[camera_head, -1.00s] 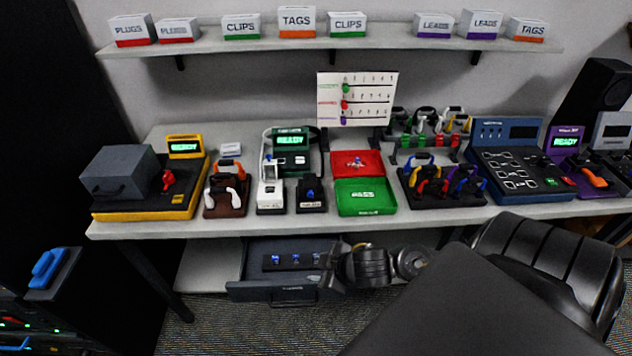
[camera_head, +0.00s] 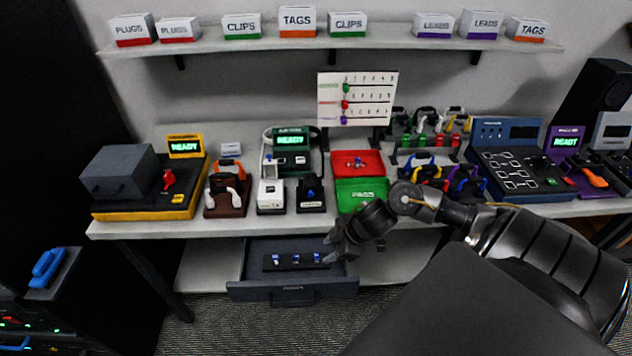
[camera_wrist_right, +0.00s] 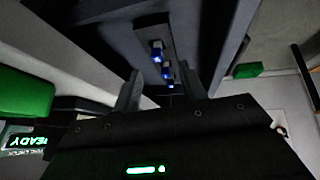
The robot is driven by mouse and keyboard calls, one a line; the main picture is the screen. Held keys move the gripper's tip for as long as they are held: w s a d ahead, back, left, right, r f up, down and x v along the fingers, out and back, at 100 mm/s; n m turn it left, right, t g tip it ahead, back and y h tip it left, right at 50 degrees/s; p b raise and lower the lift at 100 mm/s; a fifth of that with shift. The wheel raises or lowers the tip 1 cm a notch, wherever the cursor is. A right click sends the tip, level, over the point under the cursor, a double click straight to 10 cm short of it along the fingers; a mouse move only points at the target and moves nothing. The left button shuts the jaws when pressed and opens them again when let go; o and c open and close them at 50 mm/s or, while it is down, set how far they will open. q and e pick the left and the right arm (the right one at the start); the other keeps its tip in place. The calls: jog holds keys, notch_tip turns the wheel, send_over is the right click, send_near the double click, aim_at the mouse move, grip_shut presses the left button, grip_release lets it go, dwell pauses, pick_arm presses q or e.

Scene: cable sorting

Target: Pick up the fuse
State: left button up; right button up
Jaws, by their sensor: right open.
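Several small blue-topped fuses, three in a row, stand on a dark strip (camera_head: 285,267) in the open drawer (camera_head: 244,289). One fuse (camera_head: 276,260) is at the left, one fuse (camera_head: 296,258) in the middle and one fuse (camera_head: 316,257) at the right. My right gripper (camera_head: 330,249) is open and empty above the drawer's right side, close to the right fuse but apart from it. In the right wrist view, the row runs away between the open fingers, with the fuse at one end (camera_wrist_right: 157,56) showing clearest. My left gripper is not in view.
The table edge (camera_head: 230,226) overhangs the drawer's back. On the table stand a black block with a blue part (camera_head: 311,196), a white device (camera_head: 271,197), a green tray (camera_head: 362,210) and a red tray (camera_head: 343,160). Bare shelf (camera_head: 208,265) lies left of the drawer.

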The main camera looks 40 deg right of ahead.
aim_at(318, 255)
jog(key=shift+x, duration=3)
jog(key=shift+w+d+r, duration=0.1)
jog(key=shift+d, duration=0.05)
grip_shut()
